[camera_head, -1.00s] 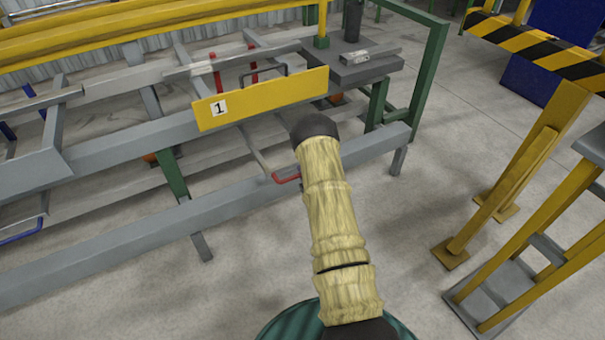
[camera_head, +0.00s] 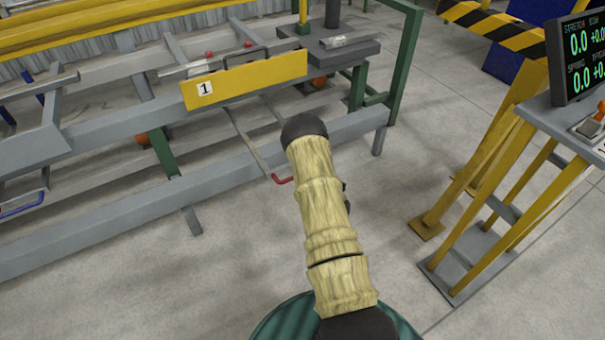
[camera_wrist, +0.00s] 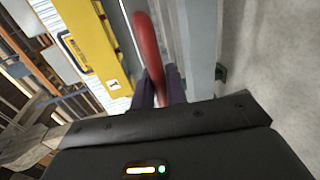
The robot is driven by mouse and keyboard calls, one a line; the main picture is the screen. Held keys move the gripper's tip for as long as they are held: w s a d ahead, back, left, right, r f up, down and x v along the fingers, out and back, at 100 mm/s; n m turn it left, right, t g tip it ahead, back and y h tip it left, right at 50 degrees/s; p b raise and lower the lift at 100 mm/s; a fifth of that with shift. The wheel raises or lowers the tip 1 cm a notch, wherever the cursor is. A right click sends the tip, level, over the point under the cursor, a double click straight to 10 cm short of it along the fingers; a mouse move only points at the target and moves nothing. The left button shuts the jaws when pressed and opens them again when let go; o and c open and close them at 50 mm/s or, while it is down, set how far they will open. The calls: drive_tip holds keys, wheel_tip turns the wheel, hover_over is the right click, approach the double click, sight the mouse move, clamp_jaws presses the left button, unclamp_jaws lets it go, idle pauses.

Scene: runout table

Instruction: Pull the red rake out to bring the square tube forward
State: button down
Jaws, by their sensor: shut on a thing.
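The red rake's bent handle end (camera_head: 283,180) sticks out below the yellow plate, beside my forearm. In the wrist view the red handle (camera_wrist: 149,42) runs between my gripper's dark fingers (camera_wrist: 158,84), which are shut on it. In the head view my forearm hides the gripper. Two red prongs (camera_head: 248,44) of the rake show as small tips at the far side of the grey square tube (camera_head: 200,67). The tube lies across the rack just behind the yellow plate marked 1 (camera_head: 240,82), which hides part of it.
A grey side table (camera_head: 345,57) with a short metal piece (camera_head: 345,40) stands behind right. A blue handle (camera_head: 22,205) is at far left. Grey rails cross below the plate. A yellow-legged stand with a screen (camera_head: 578,55) is at right. Floor between is clear.

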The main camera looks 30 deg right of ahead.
drive_tip(key=shift+s+f, duration=0.2)
drive_tip(key=shift+s, duration=0.1)
drive_tip(key=c, duration=1.7)
unclamp_jaws()
drive_tip(key=shift+o, duration=1)
drive_tip(key=shift+r, duration=0.15)
drive_tip(key=p+v, duration=0.5)
drive_tip(key=v, duration=1.2)
drive_tip(key=shift+s, duration=0.25)
drive_tip(key=shift+w, duration=0.1)
